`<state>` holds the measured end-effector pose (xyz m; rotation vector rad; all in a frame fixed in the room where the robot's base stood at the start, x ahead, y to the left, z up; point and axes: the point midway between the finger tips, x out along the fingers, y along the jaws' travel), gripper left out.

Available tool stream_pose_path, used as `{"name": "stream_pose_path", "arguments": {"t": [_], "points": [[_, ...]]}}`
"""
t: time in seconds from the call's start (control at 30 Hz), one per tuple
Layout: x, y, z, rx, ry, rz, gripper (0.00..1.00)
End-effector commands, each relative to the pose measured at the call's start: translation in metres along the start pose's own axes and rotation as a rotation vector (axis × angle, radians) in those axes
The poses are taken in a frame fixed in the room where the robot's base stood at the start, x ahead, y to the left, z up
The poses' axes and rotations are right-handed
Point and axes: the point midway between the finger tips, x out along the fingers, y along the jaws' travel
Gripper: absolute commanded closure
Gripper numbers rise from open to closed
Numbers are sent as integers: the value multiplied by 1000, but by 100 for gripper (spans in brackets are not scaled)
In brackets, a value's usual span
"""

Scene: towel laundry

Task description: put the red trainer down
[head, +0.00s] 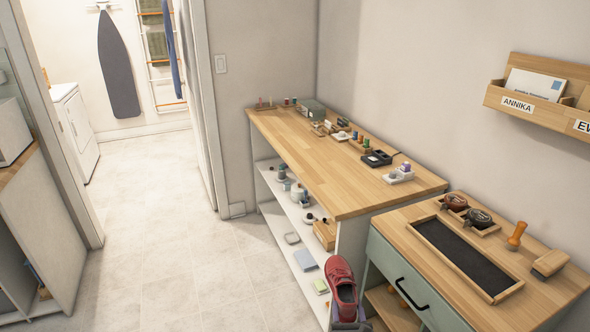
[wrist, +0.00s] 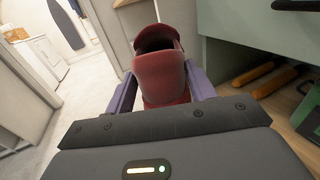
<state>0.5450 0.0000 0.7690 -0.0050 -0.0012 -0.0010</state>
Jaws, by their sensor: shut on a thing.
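The red trainer (head: 341,281) is at the bottom middle of the head view, in front of the low shelves and left of the green drawer cabinet. My gripper (head: 347,318) is below it at the picture's bottom edge, shut on it. In the wrist view the red trainer (wrist: 160,70) stands between the two purple fingers of my gripper (wrist: 163,92), one on each side of its heel. The trainer's opening shows at the top. In the head view its toe points up and away. Its sole is hidden in the wrist view.
A wooden-topped bench (head: 330,175) with spools and small items stands behind, with white shelves (head: 285,215) below. The green cabinet (head: 410,275) has a dark inset mat (head: 467,258), shoe-care tins (head: 478,217) and brushes (head: 516,236) on top. The tiled floor (head: 180,240) at left is clear.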

Motion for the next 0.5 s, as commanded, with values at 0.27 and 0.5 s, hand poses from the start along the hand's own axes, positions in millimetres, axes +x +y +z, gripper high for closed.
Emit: {"name": "stream_pose_path", "arguments": {"t": [0.27, 0.5], "points": [[-6, 0, 63, -1, -2, 1, 74], [-9, 0, 87, -1, -1, 2, 74]]}}
